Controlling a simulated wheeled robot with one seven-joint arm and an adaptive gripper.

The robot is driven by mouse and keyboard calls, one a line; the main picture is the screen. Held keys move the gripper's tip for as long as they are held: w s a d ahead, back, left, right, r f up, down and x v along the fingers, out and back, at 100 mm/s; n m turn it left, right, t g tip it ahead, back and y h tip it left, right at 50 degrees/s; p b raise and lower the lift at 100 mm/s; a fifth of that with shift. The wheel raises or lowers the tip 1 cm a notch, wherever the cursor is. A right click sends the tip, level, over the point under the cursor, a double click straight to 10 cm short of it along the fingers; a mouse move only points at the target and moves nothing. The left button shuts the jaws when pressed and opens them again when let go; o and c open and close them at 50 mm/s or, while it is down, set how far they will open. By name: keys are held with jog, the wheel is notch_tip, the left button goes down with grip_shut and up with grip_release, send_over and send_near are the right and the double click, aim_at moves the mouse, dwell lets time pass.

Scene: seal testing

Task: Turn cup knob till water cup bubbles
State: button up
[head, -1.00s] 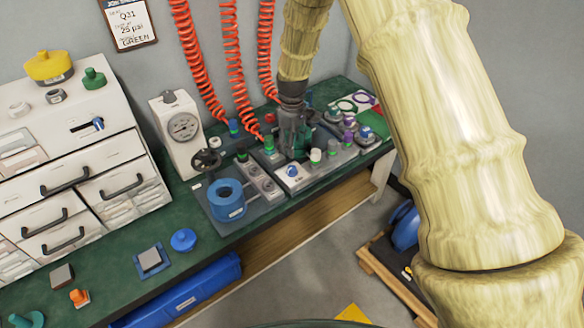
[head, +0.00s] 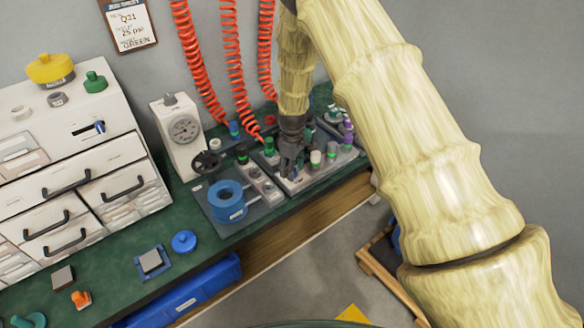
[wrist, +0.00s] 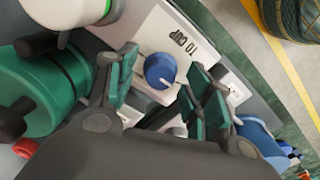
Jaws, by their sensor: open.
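A round blue knob (wrist: 160,70) sits on a white plate (wrist: 192,32) marked "TO CUP" in the wrist view. My gripper (wrist: 166,80) is open, with one green-padded finger on each side of the knob. I cannot tell whether either finger touches it. In the head view my gripper (head: 289,172) points down over the panel and hides the knob. I cannot make out a water cup or any bubbles for sure.
A blue ring-shaped part (head: 227,201) stands left of my gripper, near a dark handwheel (head: 206,162). Several capped posts, including a white one (head: 315,158), stand close right. A white dial gauge (head: 184,130) and red coiled hoses (head: 236,80) are behind.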

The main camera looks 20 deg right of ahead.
jog(key=c, duration=1.1)
jog(key=shift+o, duration=0.2)
jog(key=shift+m, duration=0.3)
jog(key=m+p, duration=0.1)
jog(key=m, duration=0.4)
jog(key=shift+p, duration=0.35)
jog(key=m, duration=0.6)
jog(key=shift+p, duration=0.4)
jog(key=o, duration=1.1)
jog(key=shift+c, duration=0.2)
